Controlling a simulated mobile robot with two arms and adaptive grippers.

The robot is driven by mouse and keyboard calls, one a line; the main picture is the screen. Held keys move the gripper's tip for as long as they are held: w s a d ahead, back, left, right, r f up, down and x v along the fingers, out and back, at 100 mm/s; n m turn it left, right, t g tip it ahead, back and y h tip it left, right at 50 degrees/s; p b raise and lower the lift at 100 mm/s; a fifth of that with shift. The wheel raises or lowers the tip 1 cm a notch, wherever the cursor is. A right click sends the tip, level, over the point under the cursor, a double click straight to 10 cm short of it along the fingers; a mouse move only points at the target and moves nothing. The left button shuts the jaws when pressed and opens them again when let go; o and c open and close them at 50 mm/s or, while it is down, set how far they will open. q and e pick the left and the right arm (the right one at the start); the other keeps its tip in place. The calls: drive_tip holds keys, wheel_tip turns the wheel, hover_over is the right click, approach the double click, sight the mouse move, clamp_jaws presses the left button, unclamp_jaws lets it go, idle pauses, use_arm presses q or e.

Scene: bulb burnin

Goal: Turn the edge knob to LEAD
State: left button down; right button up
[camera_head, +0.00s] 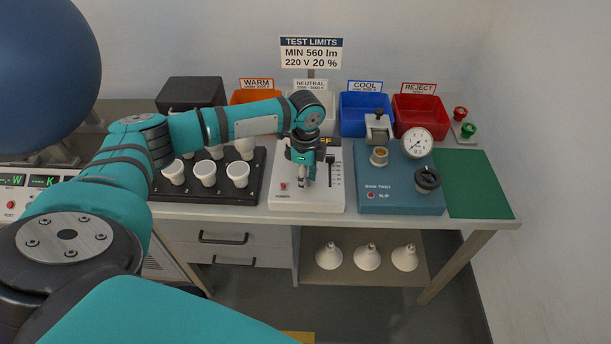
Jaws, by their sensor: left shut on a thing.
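A white dimmer unit (310,203) stands in the middle of the bench, with a slider (331,172) on its right side and a red button (283,186) at its front left. My left gripper (303,184) points down over the middle of this unit. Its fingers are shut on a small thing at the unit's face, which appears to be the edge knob. The fingers hide the knob, so its pointer and the LEAD mark cannot be read. My right gripper is out of view.
A black rack (207,193) with several white sockets stands left of the unit. A blue-green tester (400,203) with a gauge (417,142) stands close on the right, then a green mat (475,180). Bins line the back. Bulbs (367,257) sit on the lower shelf.

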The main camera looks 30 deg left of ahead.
use_arm(q)
drive_tip(key=shift+r+n+p, duration=0.2)
drive_tip(key=shift+n+p, duration=0.2)
drive_tip(key=shift+p, duration=0.2)
drive_tip(key=n+p, duration=0.6)
drive_tip(key=p, duration=0.2)
drive_tip(key=shift+n, duration=0.3)
drive_tip(key=n+p, duration=0.3)
drive_tip(key=shift+n+p, duration=0.35)
drive_tip(key=shift+n, duration=0.05)
drive_tip(key=shift+f+n, duration=0.1)
drive_tip(key=shift+n, duration=0.2)
drive_tip(key=shift+w, duration=0.1)
drive_tip(key=c, duration=1.1)
unclamp_jaws()
drive_tip(key=shift+f, duration=0.1)
wheel_tip(320, 180, up, 12)
drive_tip(key=shift+r, duration=0.1)
